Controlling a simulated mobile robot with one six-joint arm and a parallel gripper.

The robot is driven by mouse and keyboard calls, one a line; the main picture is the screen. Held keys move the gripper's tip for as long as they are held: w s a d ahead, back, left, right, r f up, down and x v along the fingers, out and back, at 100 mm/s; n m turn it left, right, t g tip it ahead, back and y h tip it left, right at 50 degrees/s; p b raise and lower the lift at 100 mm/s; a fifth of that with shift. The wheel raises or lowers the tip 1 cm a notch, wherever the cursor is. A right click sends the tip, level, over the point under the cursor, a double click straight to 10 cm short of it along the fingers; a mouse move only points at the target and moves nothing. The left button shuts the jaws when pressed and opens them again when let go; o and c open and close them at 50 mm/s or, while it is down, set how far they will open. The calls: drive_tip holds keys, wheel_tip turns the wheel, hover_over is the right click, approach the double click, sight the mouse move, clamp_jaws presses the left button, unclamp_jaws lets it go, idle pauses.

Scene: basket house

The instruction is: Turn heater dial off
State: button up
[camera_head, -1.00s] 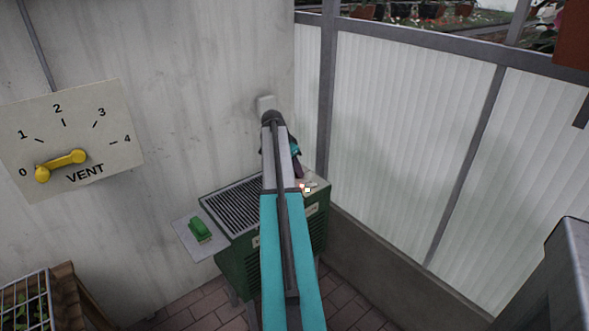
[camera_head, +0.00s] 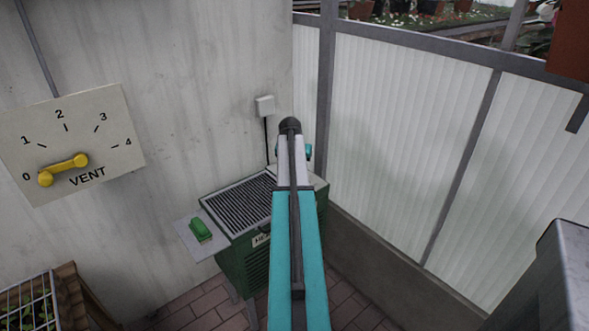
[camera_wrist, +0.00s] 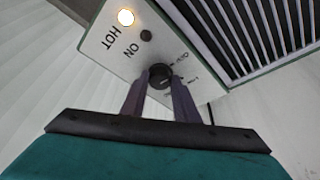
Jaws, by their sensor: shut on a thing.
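The green heater (camera_head: 232,268) stands against the wall in the head view, with a slatted top grille. My arm covers its control panel there. In the wrist view the pale panel (camera_wrist: 100,48) carries a round black dial (camera_wrist: 161,71). My gripper (camera_wrist: 159,82) is shut on the dial, one dark finger on each side. A lamp (camera_wrist: 126,17) by the word HOT glows. A small round spot (camera_wrist: 146,35) by the word ON is dark. The small marks beside the dial are too blurred to read, and its setting is unclear.
A VENT board (camera_head: 72,140) with a yellow lever near 0 hangs at left. A green handle (camera_head: 201,230) sits on a plate beside the heater. A white box (camera_head: 265,105) is on the wall. Translucent panels (camera_head: 400,140) stand to the right.

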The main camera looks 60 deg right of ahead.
drive_tip(key=shift+w+d+r+n+t, duration=0.1)
drive_tip(key=shift+w+r+n+t, duration=0.15)
drive_tip(key=shift+n, duration=0.45)
drive_tip(key=shift+f, duration=0.1)
drive_tip(key=o, duration=1.1)
drive_tip(key=shift+f, duration=0.1)
drive_tip(key=shift+c, duration=0.2)
drive_tip(key=shift+s, duration=0.1)
drive_tip(key=shift+s+a+r, duration=0.2)
drive_tip(key=shift+r, duration=0.25)
drive_tip(key=v, duration=1.2)
drive_tip(key=shift+r, duration=0.4)
drive_tip(key=shift+r, duration=0.1)
